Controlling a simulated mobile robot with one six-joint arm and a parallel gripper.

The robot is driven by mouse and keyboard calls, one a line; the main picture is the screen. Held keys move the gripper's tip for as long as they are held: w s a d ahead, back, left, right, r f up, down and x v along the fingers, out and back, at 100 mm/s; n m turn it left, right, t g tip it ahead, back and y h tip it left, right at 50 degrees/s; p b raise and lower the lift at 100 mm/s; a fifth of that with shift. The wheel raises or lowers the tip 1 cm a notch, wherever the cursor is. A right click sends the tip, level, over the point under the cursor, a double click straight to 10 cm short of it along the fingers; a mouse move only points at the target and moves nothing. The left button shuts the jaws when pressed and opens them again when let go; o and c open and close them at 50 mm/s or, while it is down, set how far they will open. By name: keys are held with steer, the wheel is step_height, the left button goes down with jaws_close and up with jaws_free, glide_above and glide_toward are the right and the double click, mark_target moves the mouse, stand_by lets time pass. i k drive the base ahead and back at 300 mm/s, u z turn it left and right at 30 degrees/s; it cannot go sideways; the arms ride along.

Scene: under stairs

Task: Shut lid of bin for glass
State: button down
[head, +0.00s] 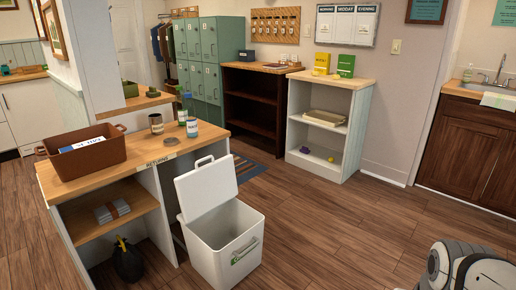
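A white bin (222,245) stands on the wood floor against the right end of a wood-topped counter. A small label with green on it (244,252) and a handle are on its front; the label's words are too small to read. Its white lid (207,187) is open, tilted up and back at the rear edge, with a handle loop at its top. The bin's inside shows pale, and no contents can be made out. My gripper is not in view; only a white and black rounded part, probably mine, shows at the bottom right.
A white shelf (325,131) and dark shelf (254,113) stand behind. Floor right of the bin is clear.

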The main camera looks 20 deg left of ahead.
mark_target(199, 191)
steer(key=u, duration=0.75)
steer(key=i, duration=1.65)
steer(key=u, duration=0.8)
steer(key=k, duration=0.7)
steer(key=u, duration=0.15)
steer(key=i, duration=0.8)
steer(key=z, duration=0.1)
